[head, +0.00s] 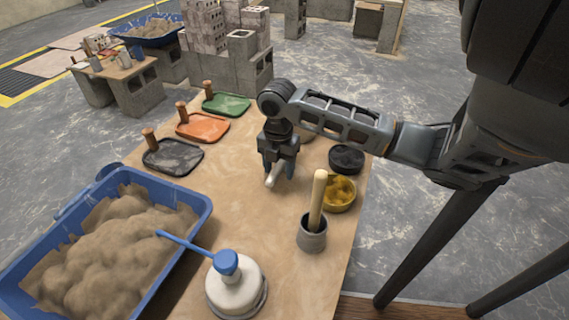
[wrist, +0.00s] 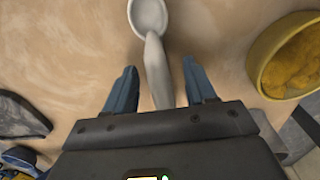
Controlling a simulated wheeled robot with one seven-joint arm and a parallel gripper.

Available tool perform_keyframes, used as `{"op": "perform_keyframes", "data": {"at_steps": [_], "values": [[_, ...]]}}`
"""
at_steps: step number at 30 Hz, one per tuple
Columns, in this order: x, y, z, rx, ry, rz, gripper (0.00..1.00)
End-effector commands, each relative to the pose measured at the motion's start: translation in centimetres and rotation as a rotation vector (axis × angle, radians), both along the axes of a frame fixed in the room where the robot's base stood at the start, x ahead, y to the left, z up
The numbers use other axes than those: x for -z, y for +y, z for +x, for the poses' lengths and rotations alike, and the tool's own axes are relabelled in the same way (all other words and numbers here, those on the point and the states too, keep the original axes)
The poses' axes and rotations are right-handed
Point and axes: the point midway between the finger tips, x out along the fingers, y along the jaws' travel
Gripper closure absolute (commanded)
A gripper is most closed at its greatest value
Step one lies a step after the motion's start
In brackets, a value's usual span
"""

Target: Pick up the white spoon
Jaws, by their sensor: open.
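The white spoon (wrist: 150,18) lies on the tan tabletop in the wrist view, its bowl at the top edge and its handle running down between my fingers. In the head view a short pale part of it (head: 271,181) shows below my gripper (head: 277,170). My gripper points down over the table, its two blue fingers apart on either side of the handle; it also shows in the wrist view (wrist: 159,70). I see gaps between handle and fingers. The handle's lower end is hidden by the gripper body.
A yellow bowl (head: 340,195), a black bowl (head: 346,158) and a grey cup (head: 312,235) with an upright wooden handle stand right of my gripper. A blue sand tub (head: 205,200) and white container (head: 237,292) are in front.

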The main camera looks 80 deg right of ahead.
Motion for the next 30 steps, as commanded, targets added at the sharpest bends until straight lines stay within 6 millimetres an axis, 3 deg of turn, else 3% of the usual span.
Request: {"op": "perform_keyframes", "data": {"at_steps": [4, 21, 30], "values": [[-0.01, -0.01, 0.0, 0.0, 0.0, 0.0, 0.46], [-0.04, -0.01, 0.01, 0.0, 0.0, 0.0, 1.0], [-0.05, -0.01, 0.01, 0.0, 0.0, 0.0, 1.0]]}}
